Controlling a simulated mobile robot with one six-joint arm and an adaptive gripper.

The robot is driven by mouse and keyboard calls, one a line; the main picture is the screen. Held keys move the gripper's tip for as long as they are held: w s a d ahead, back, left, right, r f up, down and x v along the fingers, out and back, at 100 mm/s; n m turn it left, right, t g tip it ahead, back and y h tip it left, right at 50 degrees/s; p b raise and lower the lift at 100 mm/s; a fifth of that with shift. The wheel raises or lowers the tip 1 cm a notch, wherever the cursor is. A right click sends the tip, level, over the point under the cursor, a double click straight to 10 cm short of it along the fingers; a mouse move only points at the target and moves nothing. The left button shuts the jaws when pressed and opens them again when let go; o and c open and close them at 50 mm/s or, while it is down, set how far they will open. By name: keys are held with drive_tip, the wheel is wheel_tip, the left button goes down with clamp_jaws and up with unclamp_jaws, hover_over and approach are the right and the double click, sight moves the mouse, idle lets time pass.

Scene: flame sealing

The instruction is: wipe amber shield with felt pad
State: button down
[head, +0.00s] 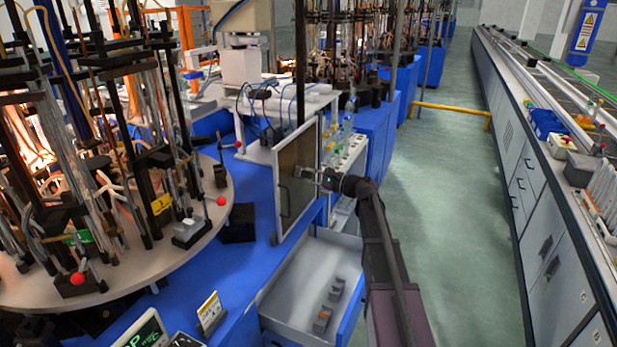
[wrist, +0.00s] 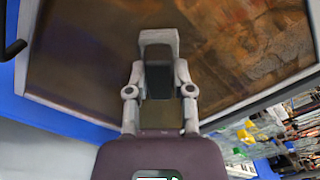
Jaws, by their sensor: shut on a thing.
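The amber shield (head: 291,186) is an upright brownish, see-through panel in a pale frame, standing at the edge of the blue bench. In the wrist view the shield (wrist: 85,55) fills most of the picture, with smeary brown patches. My gripper (head: 312,175) is at the right part of the shield, in front of its face. In the wrist view my gripper (wrist: 158,48) is shut on a small grey block, apparently the felt pad (wrist: 158,36), which lies over the shield. Whether the pad touches the surface cannot be told.
An open drawer (head: 290,285) with small grey blocks (head: 330,300) sits below the shield. A round table (head: 130,275) with burner rods and glassware stands at left. The green aisle floor (head: 450,200) at right is clear.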

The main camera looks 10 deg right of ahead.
drive_tip(key=shift+w+d, duration=1.25)
drive_tip(key=shift+w, duration=0.3)
drive_tip(key=v, duration=0.6)
drive_tip(key=shift+s, duration=0.1)
idle(0.3)
drive_tip(key=shift+v, duration=1.45)
drive_tip(key=shift+d+f, duration=0.1)
drive_tip(key=shift+d, duration=0.05)
